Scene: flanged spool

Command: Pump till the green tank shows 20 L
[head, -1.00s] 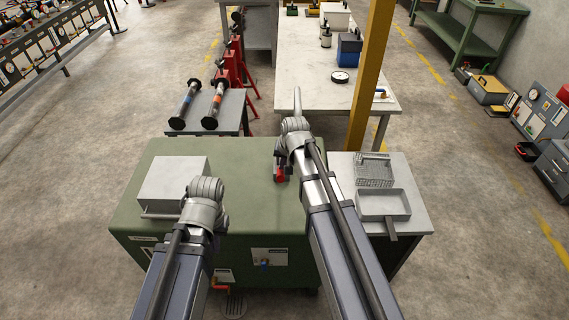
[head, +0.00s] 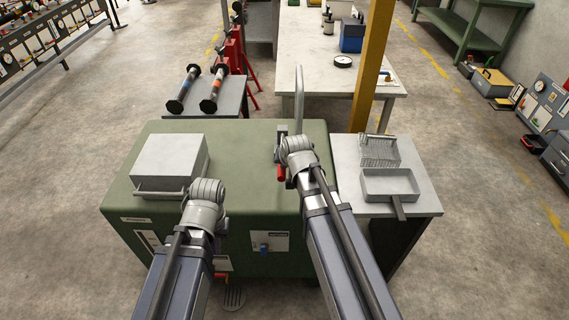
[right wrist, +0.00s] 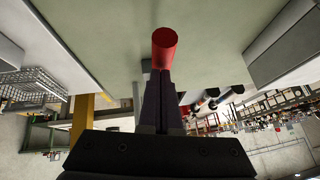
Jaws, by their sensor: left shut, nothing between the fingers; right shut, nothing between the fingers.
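The green tank (head: 245,180) is a large box in front of me. A narrow strip like a gauge (head: 146,241) is at its front left; I cannot read it. A red cylindrical grip (head: 281,172) stands out by the pump on the tank's top, with a grey curved pipe (head: 299,90) rising behind. My right gripper (right wrist: 165,72) is shut and empty. In the right wrist view its fingertips are right at the red grip (right wrist: 165,45); I cannot tell whether they touch. My left gripper (head: 205,195) is over the tank's front left; its fingers cannot be made out.
A grey box (head: 170,160) sits on the tank's left top. A side table at right holds a wire basket (head: 378,150) and a metal tray (head: 391,197). A yellow post (head: 371,70) rises behind. A blue knob (head: 264,247) is on the tank's front.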

